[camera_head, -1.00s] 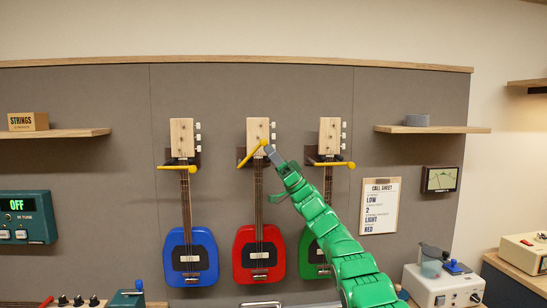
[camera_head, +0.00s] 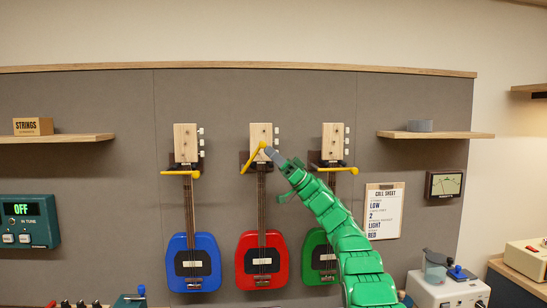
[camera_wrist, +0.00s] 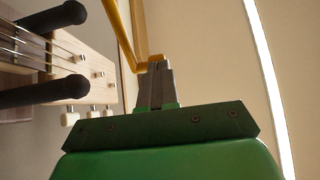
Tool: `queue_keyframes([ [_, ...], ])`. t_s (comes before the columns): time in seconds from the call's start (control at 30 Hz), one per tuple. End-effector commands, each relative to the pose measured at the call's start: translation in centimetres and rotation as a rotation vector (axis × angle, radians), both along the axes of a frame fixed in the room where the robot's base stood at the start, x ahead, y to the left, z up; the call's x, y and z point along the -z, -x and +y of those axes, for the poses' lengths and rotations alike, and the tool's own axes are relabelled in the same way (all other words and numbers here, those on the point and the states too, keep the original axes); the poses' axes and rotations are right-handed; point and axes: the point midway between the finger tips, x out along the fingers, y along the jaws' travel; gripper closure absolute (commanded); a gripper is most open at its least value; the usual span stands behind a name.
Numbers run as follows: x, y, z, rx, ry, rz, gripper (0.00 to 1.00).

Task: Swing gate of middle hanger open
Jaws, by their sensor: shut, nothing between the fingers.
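The middle hanger holds the red guitar (camera_head: 245,255) by its neck. Its yellow gate (camera_head: 253,160) slants up to the right, while the left gate (camera_head: 178,173) and right gate (camera_head: 337,170) lie level across their necks. My gripper (camera_head: 268,151) is shut and empty, its tips at the raised free end of the middle gate. In the wrist view the shut fingers (camera_wrist: 157,86) are against or just beside the gate's yellow end (camera_wrist: 156,62). The hanger's two black prongs (camera_wrist: 45,20) show at left around the guitar's neck.
A blue guitar (camera_head: 206,243) hangs at left. A green guitar (camera_head: 313,240) hangs at right, partly hidden behind my green arm. Shelves (camera_head: 440,134) stick out on both sides. The wall above the headstocks is clear.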

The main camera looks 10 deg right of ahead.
Motion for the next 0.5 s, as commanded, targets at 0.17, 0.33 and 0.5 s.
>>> queue_keyframes([
  [0.17, -0.13, -0.08, 0.1, 0.004, 0.042, 0.004, 1.0],
  [0.33, -0.17, -0.18, 0.24, 0.007, 0.073, 0.012, 1.0],
  [0.5, -0.31, -0.29, 0.44, 0.01, 0.09, 0.016, 1.0],
])
